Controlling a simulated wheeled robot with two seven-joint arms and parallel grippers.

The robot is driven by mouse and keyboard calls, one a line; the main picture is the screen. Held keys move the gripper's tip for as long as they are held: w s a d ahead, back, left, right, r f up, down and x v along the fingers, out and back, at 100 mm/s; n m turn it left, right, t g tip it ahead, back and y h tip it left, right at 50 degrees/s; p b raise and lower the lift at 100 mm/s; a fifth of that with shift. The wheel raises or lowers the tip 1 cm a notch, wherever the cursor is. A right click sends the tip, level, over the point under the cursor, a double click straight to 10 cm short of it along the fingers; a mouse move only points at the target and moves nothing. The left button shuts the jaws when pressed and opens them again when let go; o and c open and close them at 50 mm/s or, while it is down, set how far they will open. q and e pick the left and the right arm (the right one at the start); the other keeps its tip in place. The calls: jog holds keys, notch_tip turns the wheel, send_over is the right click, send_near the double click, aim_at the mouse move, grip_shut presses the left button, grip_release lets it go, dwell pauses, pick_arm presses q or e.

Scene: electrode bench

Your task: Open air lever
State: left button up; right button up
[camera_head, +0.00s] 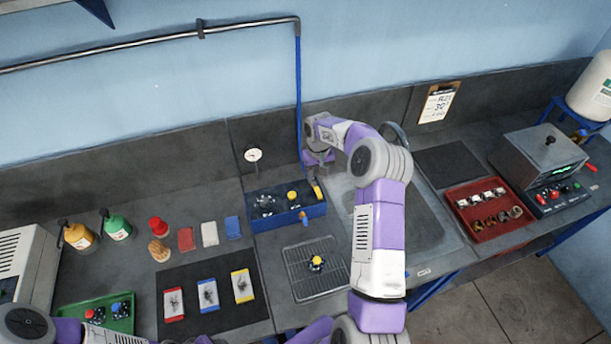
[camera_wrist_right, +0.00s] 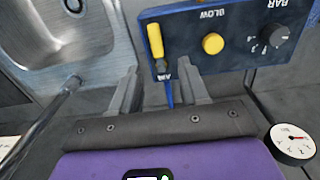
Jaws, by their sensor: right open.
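The air lever (camera_wrist_right: 155,40) is a yellow handle on a blue-edged panel box (camera_head: 284,213), beside the label "AIR". It also shows in the head view (camera_head: 317,190), at the right end of the box. My right gripper (camera_head: 318,174) is above and behind that end of the box. In the right wrist view, my right gripper (camera_wrist_right: 160,85) is open and empty. Its two fingers point toward the lever, which appears beyond and between their tips, with no contact visible. My left gripper is not in view; only part of my left arm shows at the lower left.
The panel also carries a yellow BLOW button (camera_wrist_right: 213,43) and a black BAR knob (camera_wrist_right: 275,33). A blue hose (camera_head: 299,90) drops from the wall pipe. A pressure gauge (camera_head: 253,155) is behind the box, a sink (camera_head: 425,225) to its right and a wire rack (camera_head: 300,270) in front.

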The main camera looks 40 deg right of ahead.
aim_at(319, 192)
jog(key=shift+s+f, duration=0.1)
jog(key=shift+s, duration=0.3)
jog(key=shift+s+f, duration=0.65)
jog(key=shift+f, duration=0.2)
jog(key=f, duration=0.1)
jog(key=f+b, duration=0.1)
jog(key=f, duration=0.1)
jog(key=f+b, duration=0.1)
jog(key=shift+w+f, duration=0.25)
jog(key=shift+w, duration=0.15)
jog(key=shift+s+f, duration=0.1)
jog(key=shift+f, duration=0.2)
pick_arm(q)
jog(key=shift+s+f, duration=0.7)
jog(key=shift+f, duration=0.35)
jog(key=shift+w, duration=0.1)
pick_arm(e)
grip_shut()
